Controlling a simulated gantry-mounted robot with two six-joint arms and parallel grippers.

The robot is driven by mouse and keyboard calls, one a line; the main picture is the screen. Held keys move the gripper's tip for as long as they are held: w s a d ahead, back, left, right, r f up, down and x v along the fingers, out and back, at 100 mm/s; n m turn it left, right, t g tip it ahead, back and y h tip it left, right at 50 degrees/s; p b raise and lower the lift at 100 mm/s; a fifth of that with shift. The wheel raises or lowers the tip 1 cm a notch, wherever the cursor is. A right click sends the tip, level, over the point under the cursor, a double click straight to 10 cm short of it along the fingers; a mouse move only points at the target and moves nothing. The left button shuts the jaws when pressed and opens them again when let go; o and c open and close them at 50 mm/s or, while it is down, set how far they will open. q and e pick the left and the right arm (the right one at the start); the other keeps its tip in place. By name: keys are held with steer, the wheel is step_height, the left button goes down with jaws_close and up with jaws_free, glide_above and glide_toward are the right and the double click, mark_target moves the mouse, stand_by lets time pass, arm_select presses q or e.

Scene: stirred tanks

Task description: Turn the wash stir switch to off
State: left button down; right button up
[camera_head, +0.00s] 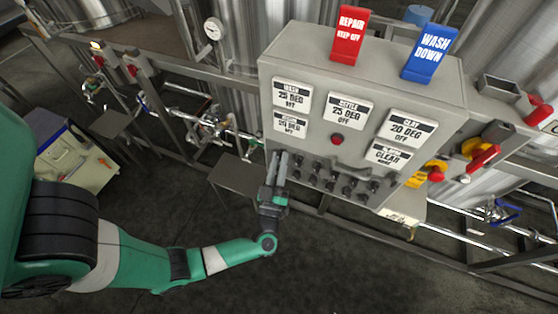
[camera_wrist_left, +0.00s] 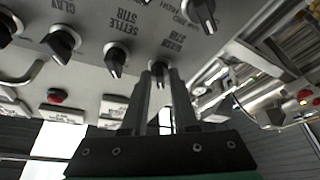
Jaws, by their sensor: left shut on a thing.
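The grey control panel (camera_head: 310,75) carries two rows of black rotary switches along its lower edge. My left gripper (camera_head: 279,158) is at the left end of these rows, its fingers pointing at the panel. In the left wrist view, where the lettering is upside down, the wash stir switch (camera_wrist_left: 160,70) is a small black knob under a "STIR" label. My left gripper (camera_wrist_left: 160,80) is shut on this knob, with one finger on each side. The fingers partly hide the knob, so I cannot tell its exact setting. My right gripper is not in view.
The settle stir switch (camera_wrist_left: 116,62) sits close beside the held knob, and another black switch (camera_wrist_left: 203,14) is close by. A red button (camera_head: 337,139) sits below the displays. A red "repair keep off" tag (camera_head: 348,38) and a blue "wash down" tag (camera_head: 430,53) stand on top.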

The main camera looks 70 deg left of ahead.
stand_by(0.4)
arm_select(q)
steer(key=c, duration=0.9)
jaws_free()
steer(key=v, duration=1.1)
steer(key=shift+s+d+f, duration=0.15)
steer(key=shift+d, duration=0.1)
steer(key=shift+a, duration=0.1)
